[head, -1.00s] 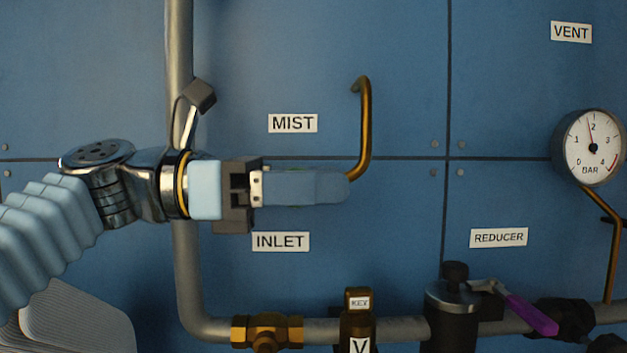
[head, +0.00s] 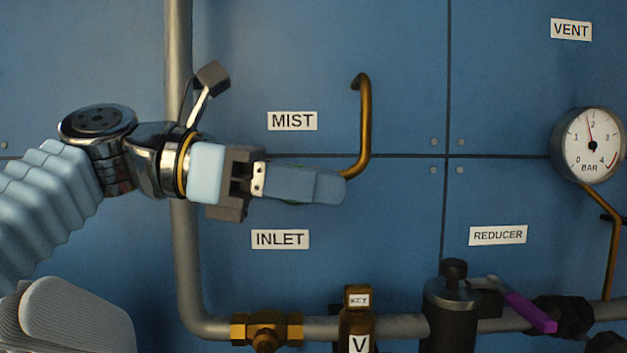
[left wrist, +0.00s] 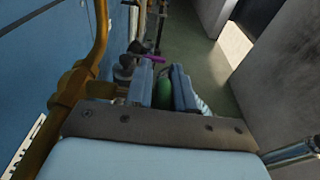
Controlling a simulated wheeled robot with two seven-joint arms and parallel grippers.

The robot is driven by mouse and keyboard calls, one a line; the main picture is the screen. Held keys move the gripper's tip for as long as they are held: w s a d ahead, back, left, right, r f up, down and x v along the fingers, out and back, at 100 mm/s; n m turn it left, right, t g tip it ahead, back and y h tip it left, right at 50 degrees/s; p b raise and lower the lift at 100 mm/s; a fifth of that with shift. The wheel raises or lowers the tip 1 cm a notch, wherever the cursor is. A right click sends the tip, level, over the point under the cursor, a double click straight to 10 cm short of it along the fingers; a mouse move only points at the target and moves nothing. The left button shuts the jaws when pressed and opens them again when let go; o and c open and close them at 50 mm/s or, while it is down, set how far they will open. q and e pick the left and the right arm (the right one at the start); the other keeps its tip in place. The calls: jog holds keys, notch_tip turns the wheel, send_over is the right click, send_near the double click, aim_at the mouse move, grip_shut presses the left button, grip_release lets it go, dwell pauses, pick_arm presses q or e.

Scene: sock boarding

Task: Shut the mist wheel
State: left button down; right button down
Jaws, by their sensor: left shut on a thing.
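The MIST label (head: 292,121) is on the blue panel, above my left gripper (head: 325,187). The left gripper reaches in from the left, and its blue-grey fingers are shut on a green wheel (left wrist: 166,94). In the left wrist view the green shows between the two fingers (left wrist: 162,88). In the head view the fingers hide nearly all of the wheel, leaving only a thin green sliver at their edge. I cannot see how far the wheel is turned. My right gripper is not in view.
A bent brass pipe (head: 365,120) ends close to the fingertips. An INLET label (head: 280,239) is below the gripper. A vertical grey pipe (head: 188,270) passes behind the wrist.

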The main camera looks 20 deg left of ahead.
pick_arm(q)
jog(key=y, duration=0.3)
jog(key=g+y, duration=0.1)
jog(key=shift+f+y, duration=0.3)
dwell(0.4)
jog(key=c, duration=1.1)
grip_release()
jog(key=shift+y, duration=0.3)
jog(key=shift+o, duration=0.2)
